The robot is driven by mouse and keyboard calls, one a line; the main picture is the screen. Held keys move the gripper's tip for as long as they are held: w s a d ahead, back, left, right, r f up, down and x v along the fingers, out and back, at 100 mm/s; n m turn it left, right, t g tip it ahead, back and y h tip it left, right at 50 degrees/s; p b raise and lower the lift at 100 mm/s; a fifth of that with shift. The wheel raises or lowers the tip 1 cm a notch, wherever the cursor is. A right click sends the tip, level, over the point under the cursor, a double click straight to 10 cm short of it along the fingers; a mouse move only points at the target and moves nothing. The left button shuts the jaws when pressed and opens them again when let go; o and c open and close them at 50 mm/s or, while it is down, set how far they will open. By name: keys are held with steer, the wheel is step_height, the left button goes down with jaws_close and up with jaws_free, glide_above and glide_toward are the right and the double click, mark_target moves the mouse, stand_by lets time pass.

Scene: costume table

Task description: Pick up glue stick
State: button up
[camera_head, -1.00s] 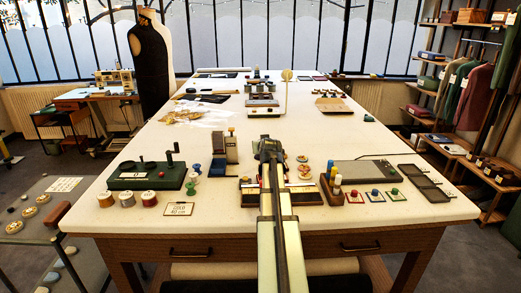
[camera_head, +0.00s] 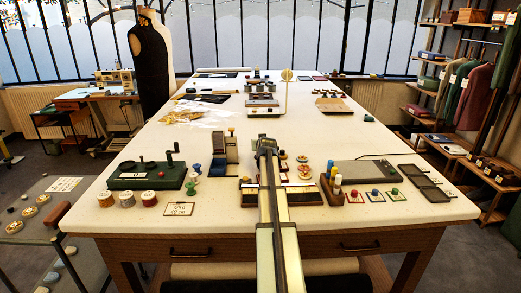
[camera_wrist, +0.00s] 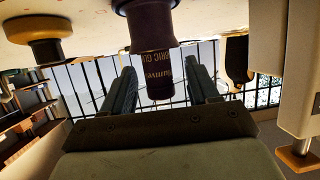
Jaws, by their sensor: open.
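The glue stick (camera_wrist: 153,45) is a dark cylinder with "FABRIC GLUE"-like lettering, seen in the wrist view. It hangs from the top of the picture, where the table surface (camera_wrist: 80,45) shows, as the view is upside down. My gripper (camera_wrist: 160,75) is open, one finger on each side of the stick, with visible gaps between. In the head view my gripper (camera_head: 267,145) is over the near middle of the table, and my arm hides the glue stick there.
A blue-and-grey stand (camera_head: 231,148) is close left of my gripper. Coloured spools (camera_head: 303,170) and a wooden rack with bottles (camera_head: 331,185) are to the right. A grey slab (camera_head: 366,172) lies farther right.

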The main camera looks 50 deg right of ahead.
steer(key=shift+w+f, duration=0.1)
steer(key=c, duration=1.1)
steer(key=shift+o, duration=0.2)
step_height(320, 180, up, 10)
steer(key=shift+r, duration=0.1)
